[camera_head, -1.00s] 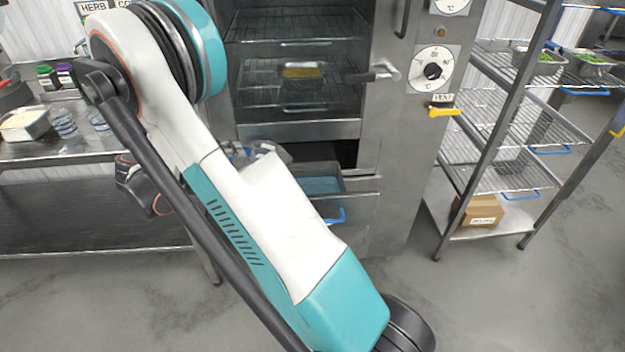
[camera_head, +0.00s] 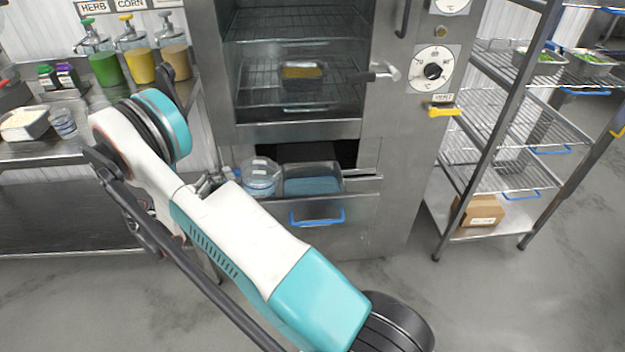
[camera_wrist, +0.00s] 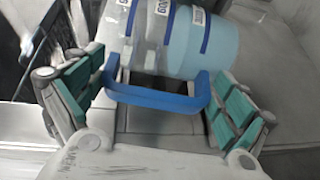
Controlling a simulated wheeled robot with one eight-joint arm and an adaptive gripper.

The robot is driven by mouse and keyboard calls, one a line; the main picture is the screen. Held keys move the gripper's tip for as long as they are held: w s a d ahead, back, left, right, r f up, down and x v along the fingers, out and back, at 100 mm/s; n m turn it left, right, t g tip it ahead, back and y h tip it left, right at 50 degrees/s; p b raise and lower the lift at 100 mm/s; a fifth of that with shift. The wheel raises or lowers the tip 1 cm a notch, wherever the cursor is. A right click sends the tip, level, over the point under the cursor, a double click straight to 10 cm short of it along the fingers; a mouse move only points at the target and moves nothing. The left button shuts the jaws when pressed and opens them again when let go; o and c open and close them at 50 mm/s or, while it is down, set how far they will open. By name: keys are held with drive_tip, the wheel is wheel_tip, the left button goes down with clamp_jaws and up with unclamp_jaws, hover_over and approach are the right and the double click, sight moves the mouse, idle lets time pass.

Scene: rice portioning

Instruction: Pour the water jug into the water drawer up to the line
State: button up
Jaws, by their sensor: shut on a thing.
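The clear water jug (camera_head: 260,176) stands near upright at the left end of the open water drawer (camera_head: 350,205); whether it touches the drawer is unclear. Pale blue water (camera_head: 312,185) lies in the drawer's tray. I cannot make out a fill line. My gripper (camera_head: 220,182) is at the jug's left side, mostly hidden by my arm in the head view. The jug (camera_wrist: 185,40) shows blue bands, printed markings and pale blue water inside.
The steel oven (camera_head: 400,160) stands above and around the drawer, its chamber holding wire racks and a small pan (camera_head: 302,72). A steel table (camera_head: 90,150) with dispensers is at the left. A wire shelf rack (camera_head: 500,175) stands at the right. The front floor is clear.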

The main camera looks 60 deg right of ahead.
drive_tip(key=shift+n+h, duration=0.3)
drive_tip(key=shift+h, duration=0.3)
drive_tip(key=shift+w+a+f, duration=0.1)
drive_tip(key=shift+f, duration=0.9)
drive_tip(key=shift+w+a+f, duration=0.1)
drive_tip(key=shift+f, duration=0.9)
